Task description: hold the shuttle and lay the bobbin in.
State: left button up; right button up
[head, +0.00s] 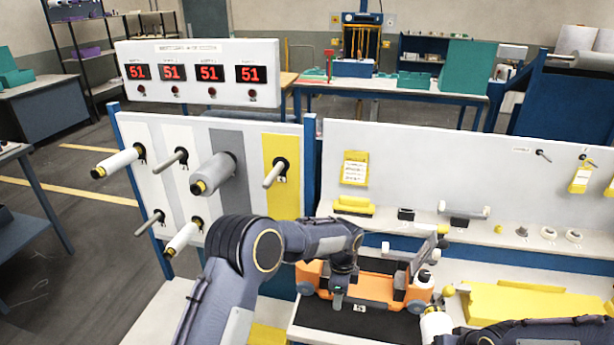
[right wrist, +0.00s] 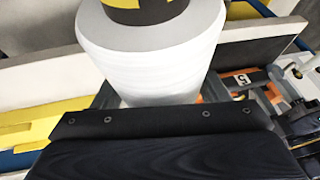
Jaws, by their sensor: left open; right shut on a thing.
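The orange shuttle (head: 375,287) lies on the dark mat of the front bench, with grey wheels at its ends. My left gripper (head: 338,296) is open at the left part of the shuttle; whether its fingers touch it is hard to tell. A white bobbin (head: 436,324) is at the bottom, right of and in front of the shuttle. In the right wrist view the bobbin (right wrist: 150,55) fills the top, with a black and yellow end. My right gripper (right wrist: 160,122) is shut on it; the fingertips are mostly hidden. The bobbin is apart from the shuttle's middle.
A peg board (head: 225,135) at left carries several bobbins and bare pegs. A shelf (head: 480,235) behind the shuttle holds small parts. A yellow tray (head: 520,302) lies right of the shuttle. A white, dark-topped piece (head: 425,277) stands by the shuttle's right end.

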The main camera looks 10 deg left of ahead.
aim_at(337, 314)
pick_arm(q)
jog(key=shift+f, duration=3.3)
jog(key=c, duration=1)
jog(key=shift+r, duration=0.1)
grip_shut()
jog(key=o, duration=0.8)
grip_release()
jog(key=shift+c, duration=0.2)
grip_shut()
